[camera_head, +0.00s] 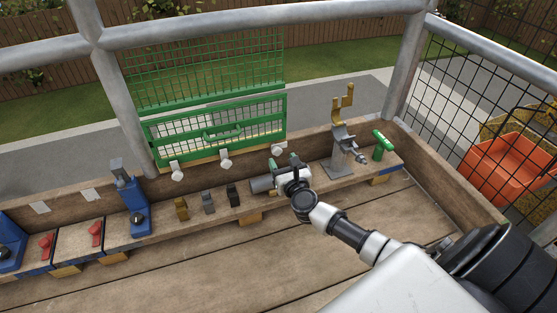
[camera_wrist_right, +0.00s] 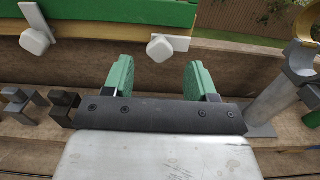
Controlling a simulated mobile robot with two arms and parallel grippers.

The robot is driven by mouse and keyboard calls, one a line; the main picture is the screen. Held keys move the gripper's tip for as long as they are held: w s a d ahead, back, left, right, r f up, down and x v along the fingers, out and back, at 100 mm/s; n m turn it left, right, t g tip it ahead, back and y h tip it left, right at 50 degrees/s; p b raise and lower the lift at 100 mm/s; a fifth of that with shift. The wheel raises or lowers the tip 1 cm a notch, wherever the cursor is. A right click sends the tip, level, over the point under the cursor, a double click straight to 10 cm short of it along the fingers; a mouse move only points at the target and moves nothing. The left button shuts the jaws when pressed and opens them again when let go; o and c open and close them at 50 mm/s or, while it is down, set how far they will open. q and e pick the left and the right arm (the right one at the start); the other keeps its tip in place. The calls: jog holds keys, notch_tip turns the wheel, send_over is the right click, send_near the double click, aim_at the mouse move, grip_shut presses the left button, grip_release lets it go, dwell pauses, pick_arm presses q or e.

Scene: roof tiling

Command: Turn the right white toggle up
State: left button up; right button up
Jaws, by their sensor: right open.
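The right white toggle (camera_head: 279,149) is below the right end of the green mesh panel (camera_head: 216,130). The middle white toggle (camera_head: 225,158) and left white toggle (camera_head: 177,171) have upright bars. My left gripper is out of view.
A grey stand with a brass bracket (camera_head: 343,105) and a green-handled T-piece (camera_head: 383,145) are right of the gripper. Several small clips (camera_head: 207,202) and a blue tool (camera_head: 136,204) are left. The plank floor (camera_head: 215,270) is clear in front.

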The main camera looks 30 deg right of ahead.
aim_at(278, 153)
jog(key=shift+b+x, duration=0.55)
jog(key=shift+x, duration=1.2)
jog(key=c, duration=0.9)
